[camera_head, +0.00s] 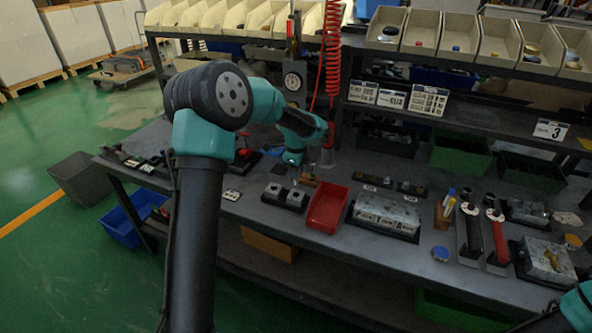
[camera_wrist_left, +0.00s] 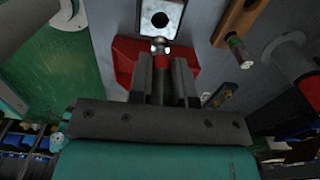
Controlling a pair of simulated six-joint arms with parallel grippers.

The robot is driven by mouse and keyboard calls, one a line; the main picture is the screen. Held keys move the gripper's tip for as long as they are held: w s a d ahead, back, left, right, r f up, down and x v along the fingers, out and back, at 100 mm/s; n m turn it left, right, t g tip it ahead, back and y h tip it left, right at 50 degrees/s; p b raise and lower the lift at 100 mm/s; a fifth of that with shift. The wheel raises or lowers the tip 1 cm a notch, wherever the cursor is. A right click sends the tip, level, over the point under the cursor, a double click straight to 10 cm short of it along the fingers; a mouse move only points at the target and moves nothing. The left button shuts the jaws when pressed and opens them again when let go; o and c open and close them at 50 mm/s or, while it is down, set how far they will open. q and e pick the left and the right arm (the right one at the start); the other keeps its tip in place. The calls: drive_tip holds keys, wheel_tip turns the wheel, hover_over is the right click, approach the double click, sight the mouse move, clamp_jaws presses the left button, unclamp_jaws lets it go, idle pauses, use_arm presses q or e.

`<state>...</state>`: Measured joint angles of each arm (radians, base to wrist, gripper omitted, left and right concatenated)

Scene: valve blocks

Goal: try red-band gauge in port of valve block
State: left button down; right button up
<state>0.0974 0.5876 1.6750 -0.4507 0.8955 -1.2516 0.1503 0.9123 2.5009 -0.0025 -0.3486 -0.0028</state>
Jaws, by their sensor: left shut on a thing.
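My left gripper (camera_head: 293,170) points down over the back middle of the bench. In the left wrist view its fingers (camera_wrist_left: 162,72) are shut on a small part with a red band and a shiny metal section, the red-band gauge (camera_wrist_left: 160,46); the fingers hide much of it. The large valve block (camera_head: 385,214), grey with lettered ports, lies on the bench right of the red bin. My right gripper does not show.
A red bin (camera_head: 327,208) and a dark twin-cylinder block (camera_head: 285,196) stand in front of my left gripper.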

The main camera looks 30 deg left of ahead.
sight(296, 181)
use_arm(q)
drive_tip(key=shift+f, duration=2.5)
drive_tip(key=shift+f, duration=0.45)
idle(1.4)
drive_tip(key=shift+r, duration=0.1)
drive_tip(key=shift+r, duration=2.95)
